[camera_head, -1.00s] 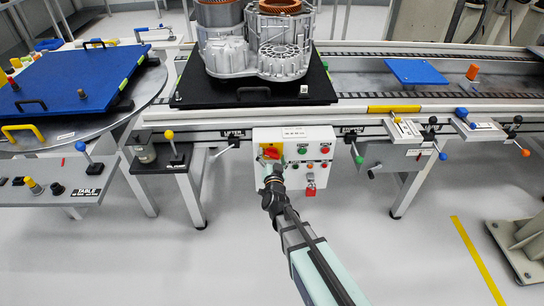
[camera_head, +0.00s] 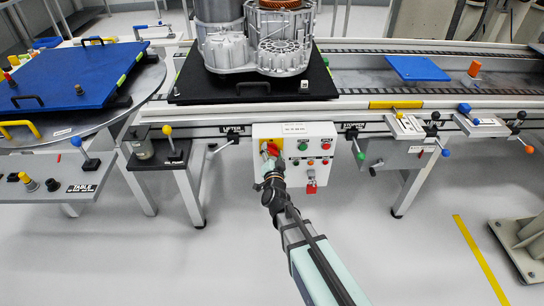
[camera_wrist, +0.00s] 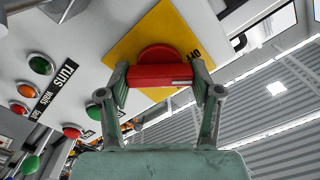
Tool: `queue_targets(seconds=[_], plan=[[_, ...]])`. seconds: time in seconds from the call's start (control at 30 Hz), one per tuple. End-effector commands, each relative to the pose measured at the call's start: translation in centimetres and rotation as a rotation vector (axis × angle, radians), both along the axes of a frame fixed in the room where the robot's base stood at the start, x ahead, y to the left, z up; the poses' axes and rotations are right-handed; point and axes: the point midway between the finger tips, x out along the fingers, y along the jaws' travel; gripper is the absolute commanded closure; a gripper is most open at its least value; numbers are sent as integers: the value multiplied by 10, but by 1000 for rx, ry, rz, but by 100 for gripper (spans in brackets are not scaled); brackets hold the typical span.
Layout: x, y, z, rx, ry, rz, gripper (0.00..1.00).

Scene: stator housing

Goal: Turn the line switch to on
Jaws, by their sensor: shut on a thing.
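The line switch is a red rotary handle (camera_wrist: 160,76) on a yellow plate (camera_wrist: 140,40), set in the white control box (camera_head: 318,150) under the conveyor. In the head view my gripper (camera_head: 270,160) reaches the box's upper left and partly hides the red handle (camera_head: 273,148).
Green, orange and red buttons (camera_wrist: 40,64) lie left of the switch in the wrist view. A metal stator housing (camera_head: 258,40) stands on a black plate above. A ball-topped lever (camera_head: 358,150) is right of the box.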

Motion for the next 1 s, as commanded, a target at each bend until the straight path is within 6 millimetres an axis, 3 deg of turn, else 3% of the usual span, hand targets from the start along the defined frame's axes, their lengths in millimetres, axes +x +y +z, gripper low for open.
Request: queue_targets(seconds=[0.6, 1.0], plan=[[1, -1, -4, 570, 63, 1, 71], [1, -1, -3, 823, 93, 0, 71]])
